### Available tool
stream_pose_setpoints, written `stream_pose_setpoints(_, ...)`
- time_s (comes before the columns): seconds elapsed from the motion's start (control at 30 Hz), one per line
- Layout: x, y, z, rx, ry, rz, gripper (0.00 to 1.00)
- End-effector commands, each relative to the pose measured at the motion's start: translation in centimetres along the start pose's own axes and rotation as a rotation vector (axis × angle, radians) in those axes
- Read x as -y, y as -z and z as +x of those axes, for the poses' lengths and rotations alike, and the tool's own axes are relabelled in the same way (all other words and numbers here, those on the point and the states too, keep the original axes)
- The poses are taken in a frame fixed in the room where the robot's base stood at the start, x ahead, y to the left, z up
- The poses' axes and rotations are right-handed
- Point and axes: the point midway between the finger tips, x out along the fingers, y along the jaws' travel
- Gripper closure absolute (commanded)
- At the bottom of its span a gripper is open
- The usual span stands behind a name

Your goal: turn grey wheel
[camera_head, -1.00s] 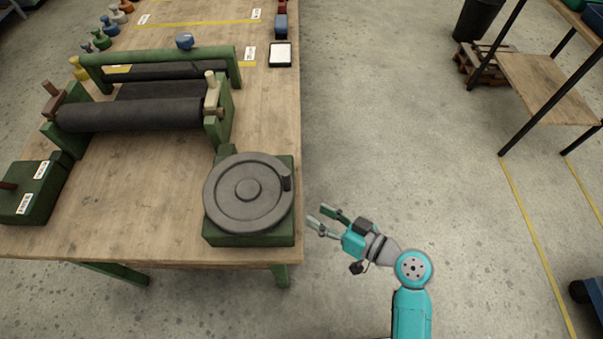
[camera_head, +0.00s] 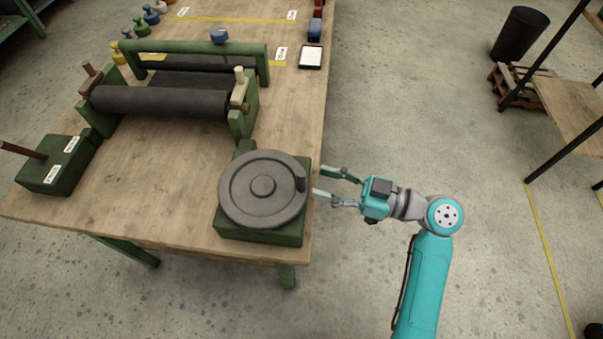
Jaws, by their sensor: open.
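The grey wheel (camera_head: 240,205) is a flat round disc with a central hub. It lies on a green block (camera_head: 262,233) at the table's front right corner.
A green-framed roller machine (camera_head: 165,101) stands behind the wheel on the wooden table (camera_head: 150,190). A green box with a brown lever (camera_head: 57,165) sits at the left.

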Motion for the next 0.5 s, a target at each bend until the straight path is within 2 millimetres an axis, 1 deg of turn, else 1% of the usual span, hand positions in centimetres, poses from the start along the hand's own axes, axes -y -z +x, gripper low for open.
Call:
stream_pose_setpoints(0.03,0.1,0.0,1.0,0.000,0.005,0.000,0.55)
stream_pose_setpoints(0.1,0.1,0.0,2.1,0.000,0.004,0.000,0.55)
stream_pose_setpoints(0.23,0.1,0.0,3.9,0.000,0.004,0.000,0.55)
stream_pose_setpoints(0.4,0.0,0.0,5.3,0.000,0.001,0.001,0.55)
stream_pose_setpoints(0.5,0.0,0.0,5.7,0.000,-0.001,0.001,0.55)
